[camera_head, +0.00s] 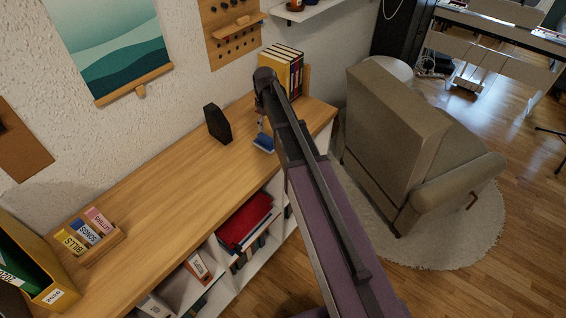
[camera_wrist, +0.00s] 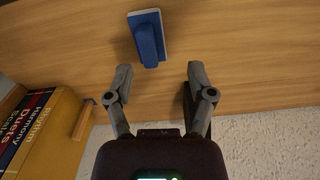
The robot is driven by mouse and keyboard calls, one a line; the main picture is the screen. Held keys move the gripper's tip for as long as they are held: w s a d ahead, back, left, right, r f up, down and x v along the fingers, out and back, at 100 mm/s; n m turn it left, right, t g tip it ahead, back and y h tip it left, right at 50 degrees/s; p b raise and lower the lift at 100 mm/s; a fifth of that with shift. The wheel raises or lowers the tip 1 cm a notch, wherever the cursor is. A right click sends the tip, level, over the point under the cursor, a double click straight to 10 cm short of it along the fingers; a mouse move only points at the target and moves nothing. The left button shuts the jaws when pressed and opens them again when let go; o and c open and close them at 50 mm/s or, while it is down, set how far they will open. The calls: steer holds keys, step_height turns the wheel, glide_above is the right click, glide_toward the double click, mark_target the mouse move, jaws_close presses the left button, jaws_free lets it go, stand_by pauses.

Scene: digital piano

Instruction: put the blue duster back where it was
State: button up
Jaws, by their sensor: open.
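The blue duster (camera_head: 264,142) lies on the wooden top of the low shelf unit, near its front edge. In the wrist view the duster (camera_wrist: 149,38) shows a blue grip on a pale-edged base, resting flat on the wood. My gripper (camera_wrist: 160,74) is open and empty, its two fingers apart. The duster is beyond the fingertips in the wrist view, a little left of midway, with nothing between the fingers. In the head view my arm hides most of the gripper.
A black speaker-like block (camera_head: 217,124) stands on the shelf top (camera_head: 160,190) to the left. Several upright books (camera_head: 284,70) stand at the back right end; they also show in the wrist view (camera_wrist: 38,125). The middle top is clear.

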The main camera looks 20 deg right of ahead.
steer(key=s+m, duration=0.6)
steer(key=s, duration=1.8)
steer(key=shift+s+d, duration=0.15)
steer(key=shift+s, duration=0.15)
steer(key=shift+c, duration=1)
